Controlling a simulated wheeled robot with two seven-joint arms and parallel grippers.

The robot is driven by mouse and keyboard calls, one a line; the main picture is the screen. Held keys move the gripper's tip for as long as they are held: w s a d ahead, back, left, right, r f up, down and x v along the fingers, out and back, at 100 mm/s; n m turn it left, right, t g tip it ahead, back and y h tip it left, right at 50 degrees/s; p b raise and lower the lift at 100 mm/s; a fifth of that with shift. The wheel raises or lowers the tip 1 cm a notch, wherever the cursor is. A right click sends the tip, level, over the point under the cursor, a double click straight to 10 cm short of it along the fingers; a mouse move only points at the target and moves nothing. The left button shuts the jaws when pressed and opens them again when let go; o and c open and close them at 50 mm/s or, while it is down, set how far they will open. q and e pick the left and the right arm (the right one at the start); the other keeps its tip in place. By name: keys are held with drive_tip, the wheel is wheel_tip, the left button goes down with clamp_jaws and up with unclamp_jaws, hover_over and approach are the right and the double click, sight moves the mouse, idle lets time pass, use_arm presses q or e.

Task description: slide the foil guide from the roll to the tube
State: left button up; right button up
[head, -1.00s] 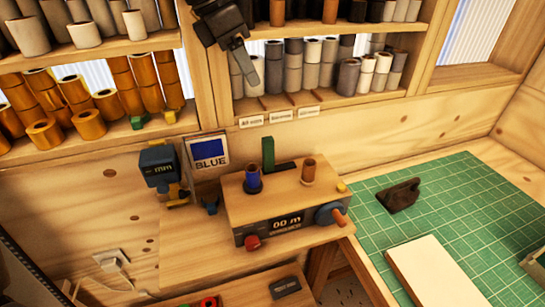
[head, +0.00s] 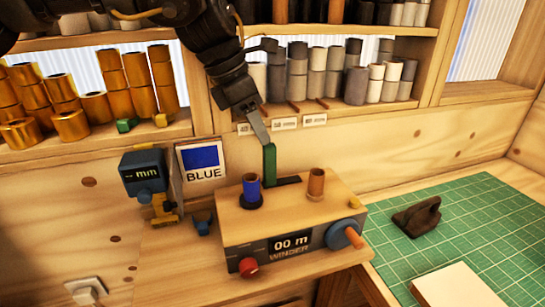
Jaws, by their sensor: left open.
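The winder (head: 290,228) is a wooden-topped box with a "00 m" display, a red knob and a blue crank. A blue foil roll (head: 251,188) stands on its left spindle. A bare brown tube (head: 316,183) stands on the right. The green foil guide (head: 269,164) stands upright behind and between them, nearer the roll, by a dark slot (head: 288,181). My left gripper (head: 265,140) is open, pointing down just above the guide's top. Whether it touches the guide is unclear. My right gripper is out of view.
A blue measuring device (head: 143,172) and a "BLUE" card (head: 203,165) stand left of the winder. Shelves of gold and grey rolls (head: 355,85) are behind. A green cutting mat (head: 465,225) with a dark tool (head: 417,216) lies at right.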

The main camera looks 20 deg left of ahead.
use_arm(q)
approach(273, 178)
drive_tip(key=w+d+f, duration=0.2)
drive_tip(key=f, duration=0.1)
drive_tip(key=w+d+f, duration=0.1)
drive_tip(key=shift+f+p, duration=0.15)
drive_tip(key=shift+p, duration=0.25)
clamp_jaws()
